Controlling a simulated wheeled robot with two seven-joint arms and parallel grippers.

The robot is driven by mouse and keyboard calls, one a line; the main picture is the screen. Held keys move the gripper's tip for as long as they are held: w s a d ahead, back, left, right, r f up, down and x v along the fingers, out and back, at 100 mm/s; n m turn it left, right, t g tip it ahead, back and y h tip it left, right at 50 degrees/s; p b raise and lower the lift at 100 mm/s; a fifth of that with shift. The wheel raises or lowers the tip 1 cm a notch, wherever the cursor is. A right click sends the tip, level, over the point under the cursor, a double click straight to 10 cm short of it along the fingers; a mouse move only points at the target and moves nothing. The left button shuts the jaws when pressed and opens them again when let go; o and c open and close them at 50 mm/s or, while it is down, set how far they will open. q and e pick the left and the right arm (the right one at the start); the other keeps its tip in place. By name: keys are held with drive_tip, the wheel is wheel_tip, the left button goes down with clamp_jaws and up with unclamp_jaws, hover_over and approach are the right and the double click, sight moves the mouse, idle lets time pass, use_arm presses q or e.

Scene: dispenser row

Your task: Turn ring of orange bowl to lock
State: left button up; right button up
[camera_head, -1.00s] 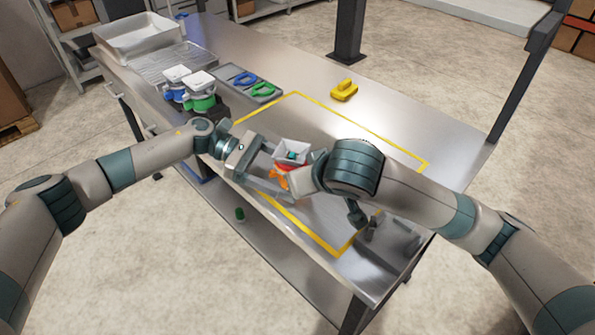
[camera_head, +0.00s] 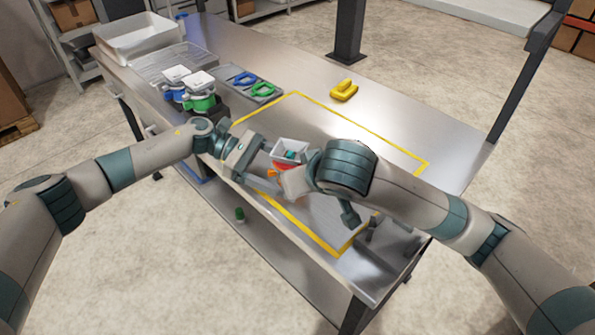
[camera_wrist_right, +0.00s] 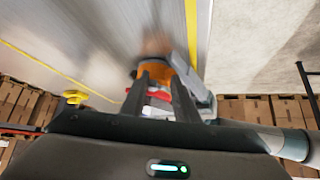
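The orange bowl's white square hopper (camera_head: 290,150) sits at the near edge of the yellow-outlined area in the head view, with a red band below it and a bit of the orange ring (camera_head: 272,173) showing. In the right wrist view, an orange part (camera_wrist_right: 153,74) and a red part (camera_wrist_right: 160,94) show at and between my right fingers. My right gripper (camera_wrist_right: 160,78) is at the orange part; its grip on it is unclear. My left gripper (camera_head: 268,160) reaches to the bowl's left side, its fingertips partly hidden. The lower bowl is hidden by my right wrist.
A blue-ringed unit (camera_head: 174,92) and a green-ringed unit (camera_head: 200,103) stand to the left at the back. A grey tray (camera_head: 265,97) holds blue and green rings. A yellow handled piece (camera_head: 344,90) lies behind the outline. The table's right part is mostly clear.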

drive_tip(key=shift+a, duration=0.6)
idle(0.7)
drive_tip(key=shift+w+d, duration=0.15)
drive_tip(key=shift+d, duration=0.25)
idle(0.5)
drive_tip(key=shift+r, duration=0.15)
drive_tip(key=v, duration=0.6)
drive_tip(key=shift+s+r, duration=0.25)
drive_tip(key=shift+s, duration=0.1)
drive_tip(key=shift+o, duration=0.3)
drive_tip(key=shift+d, duration=0.1)
